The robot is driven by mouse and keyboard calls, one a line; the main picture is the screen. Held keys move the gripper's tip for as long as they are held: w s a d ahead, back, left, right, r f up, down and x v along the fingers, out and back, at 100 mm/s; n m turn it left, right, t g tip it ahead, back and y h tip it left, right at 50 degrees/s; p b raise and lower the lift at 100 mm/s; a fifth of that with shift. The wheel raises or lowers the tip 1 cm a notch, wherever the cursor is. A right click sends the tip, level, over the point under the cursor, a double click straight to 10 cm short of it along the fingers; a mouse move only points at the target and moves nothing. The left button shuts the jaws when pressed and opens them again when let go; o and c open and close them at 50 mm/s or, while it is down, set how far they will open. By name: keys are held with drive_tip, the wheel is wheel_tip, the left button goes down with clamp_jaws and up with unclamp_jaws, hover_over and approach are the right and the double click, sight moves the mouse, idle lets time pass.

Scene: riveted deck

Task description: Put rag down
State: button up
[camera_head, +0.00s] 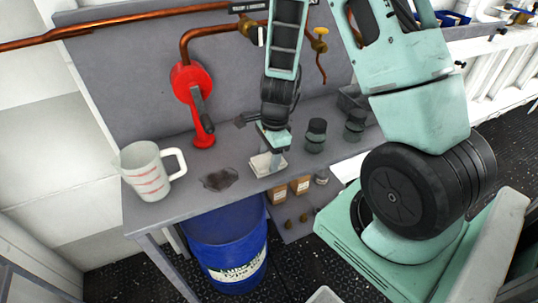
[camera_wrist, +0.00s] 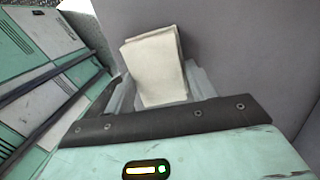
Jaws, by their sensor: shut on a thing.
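The rag, a folded cream cloth (camera_head: 266,165), is between the fingers of my gripper (camera_head: 270,154). My gripper points down over the front part of the grey workbench (camera_head: 180,205) and is shut on the rag. In the wrist view the rag (camera_wrist: 153,62) sticks out past the pale fingers (camera_wrist: 160,98), with a plain grey surface around it. I cannot tell whether the rag touches the bench top.
A measuring jug (camera_head: 148,172) stands at the bench's left end. A dark flat patch (camera_head: 219,179) lies left of the rag. Dark jars (camera_head: 316,136) stand to its right. A red fixture (camera_head: 193,95) is behind. A blue drum (camera_head: 228,245) and brown bottles (camera_head: 299,185) are below.

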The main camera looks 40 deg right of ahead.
drive_tip(key=o, duration=0.9)
drive_tip(key=shift+r, duration=0.1)
wheel_tip(320, 180, up, 12)
drive_tip(key=d+p, duration=0.1)
drive_tip(key=p, duration=0.2)
drive_tip(key=s+a+r+n, duration=0.3)
drive_tip(key=a+n, duration=0.4)
drive_tip(key=a, duration=0.1)
drive_tip(key=s+a+r+n, duration=0.3)
drive_tip(key=a+n, duration=0.3)
drive_tip(key=a, duration=0.2)
drive_tip(key=s+a+r+n, duration=0.1)
drive_tip(key=s+a+n, duration=0.1)
drive_tip(key=s+n, duration=0.2)
drive_tip(key=s+a+r+n, duration=0.1)
drive_tip(key=s+a+n, duration=0.2)
drive_tip(key=n, duration=0.3)
drive_tip(key=s+a+r+n, duration=0.1)
drive_tip(key=s+a+n, duration=0.1)
drive_tip(key=s+n, duration=0.2)
drive_tip(key=shift+s+a+r+n+h, duration=0.35)
drive_tip(key=shift+a+n+h, duration=0.05)
drive_tip(key=shift+n, duration=0.6)
